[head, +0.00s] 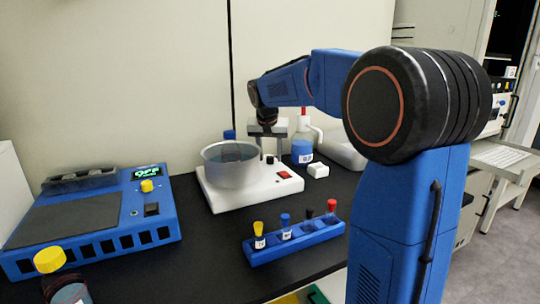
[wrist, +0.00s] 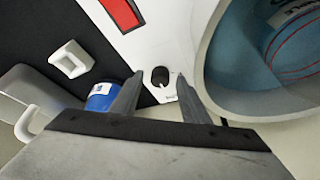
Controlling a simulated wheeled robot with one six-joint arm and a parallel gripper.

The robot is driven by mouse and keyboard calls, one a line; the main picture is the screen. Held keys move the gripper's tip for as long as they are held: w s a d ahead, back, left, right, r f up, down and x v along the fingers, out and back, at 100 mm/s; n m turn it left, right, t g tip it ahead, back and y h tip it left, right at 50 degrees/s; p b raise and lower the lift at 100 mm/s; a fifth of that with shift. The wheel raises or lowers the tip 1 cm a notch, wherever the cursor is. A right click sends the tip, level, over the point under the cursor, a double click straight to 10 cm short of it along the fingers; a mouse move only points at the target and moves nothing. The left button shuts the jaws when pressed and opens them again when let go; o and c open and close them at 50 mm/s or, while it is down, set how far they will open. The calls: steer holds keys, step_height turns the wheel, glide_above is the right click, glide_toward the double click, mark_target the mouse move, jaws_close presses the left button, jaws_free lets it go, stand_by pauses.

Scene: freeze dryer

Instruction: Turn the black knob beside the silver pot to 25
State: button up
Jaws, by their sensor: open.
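The black knob (wrist: 160,76) is on the white base (head: 255,195) beside the silver pot; it shows small in the head view (head: 270,160). The silver pot (head: 230,172) sits on that base, and its rim (wrist: 212,85) fills the right of the wrist view, with blue inside. My gripper (wrist: 159,82) is open, with one fingertip on each side of the knob in the wrist view. I cannot tell whether the fingers touch it. The knob's setting is unreadable.
A small white block (head: 318,171) and a bottle of blue liquid (head: 302,149) stand to the right. A blue rack (head: 293,241) of capped vials is in front. A blue device (head: 95,228) stands at left.

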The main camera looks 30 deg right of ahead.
steer(key=shift+c, duration=0.4)
jaws_close()
steer(key=c, duration=1)
jaws_free()
steer(key=c, duration=1)
jaws_free()
steer(key=shift+n, duration=0.4)
steer(key=c, duration=1)
jaws_free()
steer(key=n, duration=0.1)
steer(key=n+y, duration=0.1)
steer(key=n, duration=0.1)
steer(key=n+y, duration=0.1)
steer(key=n, duration=0.1)
steer(key=shift+d+t, duration=0.25)
steer(key=shift+t, duration=0.15)
steer(key=c, duration=1)
jaws_free()
steer(key=n+y, duration=0.1)
steer(key=n, duration=0.2)
steer(key=n+y, duration=0.1)
steer(key=n, duration=0.2)
steer(key=shift+d+y, duration=0.15)
steer(key=shift+y, duration=0.15)
steer(key=c, duration=1)
jaws_free()
steer(key=shift+g, duration=0.3)
steer(key=c, duration=1)
jaws_free()
